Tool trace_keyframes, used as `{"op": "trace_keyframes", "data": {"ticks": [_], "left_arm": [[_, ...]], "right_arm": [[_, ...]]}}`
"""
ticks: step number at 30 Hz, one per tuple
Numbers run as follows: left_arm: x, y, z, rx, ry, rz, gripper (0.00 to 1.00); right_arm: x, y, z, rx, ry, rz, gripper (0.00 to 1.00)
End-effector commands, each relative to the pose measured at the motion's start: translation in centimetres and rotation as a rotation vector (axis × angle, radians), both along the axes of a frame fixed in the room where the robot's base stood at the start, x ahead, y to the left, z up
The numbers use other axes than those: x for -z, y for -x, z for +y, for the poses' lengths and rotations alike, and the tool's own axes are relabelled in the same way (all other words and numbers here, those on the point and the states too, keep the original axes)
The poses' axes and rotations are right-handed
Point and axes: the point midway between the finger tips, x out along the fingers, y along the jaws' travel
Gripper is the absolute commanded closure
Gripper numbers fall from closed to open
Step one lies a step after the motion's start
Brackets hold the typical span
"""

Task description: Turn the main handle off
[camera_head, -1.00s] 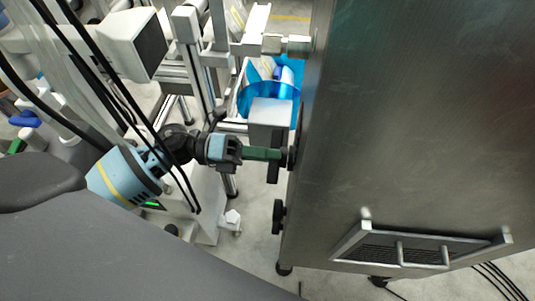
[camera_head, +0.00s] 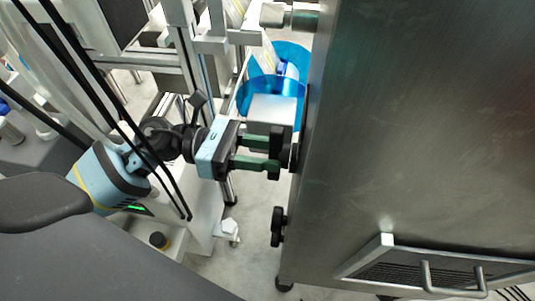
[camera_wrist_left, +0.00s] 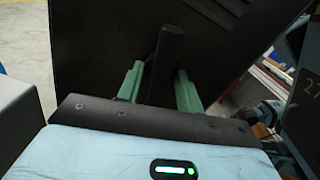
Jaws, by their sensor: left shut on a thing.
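My left gripper (camera_head: 266,156) has its two green fingers on either side of a black handle (camera_head: 276,141), on the left side of a steel cabinet (camera_head: 420,130). It is shut on this handle. The left wrist view also shows the handle (camera_wrist_left: 168,52) between the green fingers, standing nearly upright there. A second black handle (camera_head: 277,227) sits lower on the same cabinet side, apart from the gripper. I cannot tell from any marking which is the main one. My right gripper is not in view.
A vent frame with bar handles (camera_head: 430,270) stands out from the cabinet front. A blue round container (camera_head: 287,60) and a grey box (camera_head: 272,112) are behind the gripper. White frame posts (camera_head: 185,55) stand left of it. Bare floor shows below the gripper.

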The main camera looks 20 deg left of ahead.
Motion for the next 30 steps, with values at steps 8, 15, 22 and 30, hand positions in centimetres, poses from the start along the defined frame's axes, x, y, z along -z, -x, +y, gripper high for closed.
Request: {"op": "trace_keyframes", "data": {"ticks": [8, 15, 22, 30], "left_arm": [[0.2, 0.0, 0.0, -0.001, -0.044, -0.151, 0.87], [0.0, 0.0, 0.0, 0.002, -0.059, -0.212, 0.87], [-0.2, 0.1, -0.1, 0.005, -0.062, -0.227, 0.87], [-0.2, 0.2, -0.1, 0.008, -0.061, -0.226, 0.63]], "right_arm": [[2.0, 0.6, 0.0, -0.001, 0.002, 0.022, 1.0], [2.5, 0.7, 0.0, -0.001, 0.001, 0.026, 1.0], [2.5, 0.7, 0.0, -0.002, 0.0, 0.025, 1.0], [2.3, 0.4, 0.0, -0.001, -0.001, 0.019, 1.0]]}}
